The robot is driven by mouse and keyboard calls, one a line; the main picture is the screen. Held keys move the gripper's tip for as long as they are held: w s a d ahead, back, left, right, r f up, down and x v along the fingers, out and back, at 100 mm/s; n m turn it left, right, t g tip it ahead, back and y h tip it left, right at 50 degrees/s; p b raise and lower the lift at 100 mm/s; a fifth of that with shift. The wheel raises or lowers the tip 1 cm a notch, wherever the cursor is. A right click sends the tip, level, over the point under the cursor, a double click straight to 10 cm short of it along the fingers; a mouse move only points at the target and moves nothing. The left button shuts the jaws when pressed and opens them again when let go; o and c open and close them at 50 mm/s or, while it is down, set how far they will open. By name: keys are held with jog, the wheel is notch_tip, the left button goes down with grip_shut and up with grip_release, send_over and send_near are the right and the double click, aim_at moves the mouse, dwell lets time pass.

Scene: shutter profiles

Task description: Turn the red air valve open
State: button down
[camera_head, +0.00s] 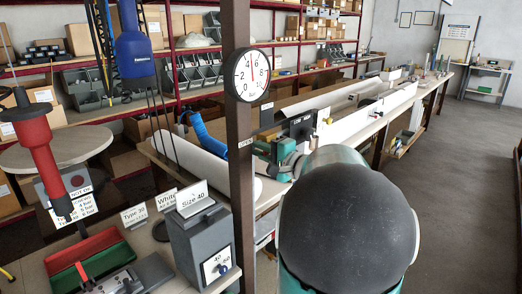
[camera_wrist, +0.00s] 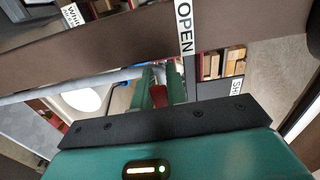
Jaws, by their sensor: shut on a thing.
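In the wrist view, the red valve handle (camera_wrist: 159,94) sits between the two green fingers of my gripper (camera_wrist: 161,82). The gripper is shut on it, and only a small red part shows between the fingers. A white OPEN label (camera_wrist: 185,25) is just above and to the right of the fingers. A second label, reading "SH" and cut off (camera_wrist: 236,88), is at the right. In the head view, my gripper (camera_head: 263,150) is beside the brown post, and the valve handle is hidden there.
The brown post (camera_head: 240,170) stands close to my gripper and carries a round pressure gauge (camera_head: 248,75). A grey box marked Size 40 (camera_head: 202,236) and a red tray (camera_head: 77,258) are at the lower left. A long bench (camera_head: 395,112) runs back; the floor (camera_head: 455,180) at right is clear.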

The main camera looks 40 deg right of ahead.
jog(key=c, duration=1.4)
grip_release()
jog(key=shift+s, duration=0.15)
jog(key=s, duration=1.3)
jog(key=shift+s+d, duration=0.2)
jog(key=shift+s, duration=0.1)
